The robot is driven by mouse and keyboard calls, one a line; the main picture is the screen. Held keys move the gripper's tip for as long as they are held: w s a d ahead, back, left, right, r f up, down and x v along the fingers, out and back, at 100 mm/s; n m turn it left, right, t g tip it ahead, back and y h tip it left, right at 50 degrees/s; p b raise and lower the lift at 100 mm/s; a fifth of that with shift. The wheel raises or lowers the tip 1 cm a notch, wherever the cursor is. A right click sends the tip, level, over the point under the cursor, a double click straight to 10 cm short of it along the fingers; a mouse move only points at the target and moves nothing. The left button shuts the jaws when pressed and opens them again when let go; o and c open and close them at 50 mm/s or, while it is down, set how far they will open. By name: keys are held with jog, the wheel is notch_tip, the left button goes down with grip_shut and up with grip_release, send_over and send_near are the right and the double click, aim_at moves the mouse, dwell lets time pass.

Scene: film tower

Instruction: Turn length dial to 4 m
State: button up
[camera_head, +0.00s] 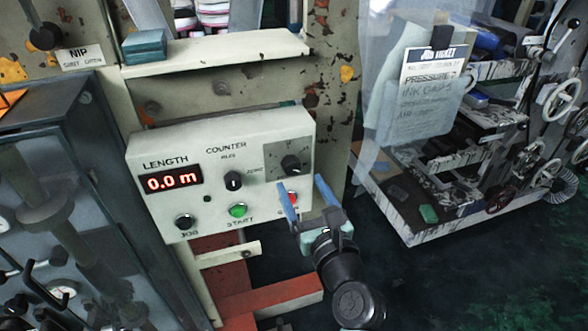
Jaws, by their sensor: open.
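A pale control box (222,135) is fixed to the machine frame. Its red LENGTH display (174,182) reads 0.0 m. A black knob (291,164) sits on a grey scale plate at the box's upper right; its marks are too small to read. Another black knob (233,181) sits under the word COUNTER, near the word ZERO. No label naming a length dial can be read. My gripper (299,183) is open, with blue finger pads, in front of the box's lower right corner. It is below the scale-plate knob and partly covers the red button's area.
A green START button (238,210), a black JOG button (185,221) and a red button (292,198) line the box's lower edge. A ledge (220,46) with a teal block (144,47) juts out above. A dark cabinet (75,150) stands left. Open floor lies lower right.

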aim_at(293, 170)
jog(key=x, duration=0.5)
jog(key=shift+w+a, duration=0.15)
jog(key=shift+w, duration=0.15)
grip_shut()
